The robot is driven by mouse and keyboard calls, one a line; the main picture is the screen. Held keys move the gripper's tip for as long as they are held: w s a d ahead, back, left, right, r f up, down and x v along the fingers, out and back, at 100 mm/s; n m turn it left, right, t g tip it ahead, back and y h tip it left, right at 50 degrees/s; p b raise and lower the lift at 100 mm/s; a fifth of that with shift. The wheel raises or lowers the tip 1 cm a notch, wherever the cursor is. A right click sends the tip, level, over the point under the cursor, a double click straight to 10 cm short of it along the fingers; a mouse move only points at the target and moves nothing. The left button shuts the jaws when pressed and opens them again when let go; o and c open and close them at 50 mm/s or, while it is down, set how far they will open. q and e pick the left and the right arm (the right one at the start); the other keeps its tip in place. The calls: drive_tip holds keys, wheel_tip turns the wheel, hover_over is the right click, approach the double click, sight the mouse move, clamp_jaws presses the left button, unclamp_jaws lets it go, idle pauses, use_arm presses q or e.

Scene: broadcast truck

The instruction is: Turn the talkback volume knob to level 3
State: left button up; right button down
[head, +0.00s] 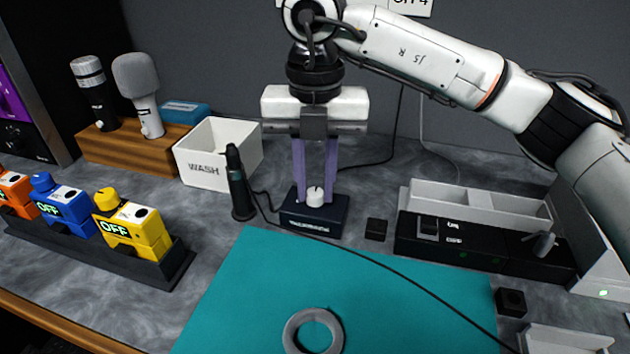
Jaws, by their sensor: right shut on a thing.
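The talkback box (312,226) is a small dark blue box with a pale label on its front, at the back edge of the teal mat. A white volume knob (315,195) stands on its top. My right gripper (315,190) points straight down over the box, its two purple fingers on either side of the knob and shut on it. The knob's level marks are too small or hidden to read. My left gripper is not in view.
A dark switch panel (470,246) is to the right. A grey ring (313,330) lies in front.

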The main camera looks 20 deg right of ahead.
sight(315, 192)
drive_tip(key=shift+r, duration=0.1)
idle(0.5)
drive_tip(key=c, duration=1.5)
unclamp_jaws()
drive_tip(key=shift+c, duration=0.2)
wheel_tip(315, 192, up, 10)
drive_tip(key=p, duration=0.1)
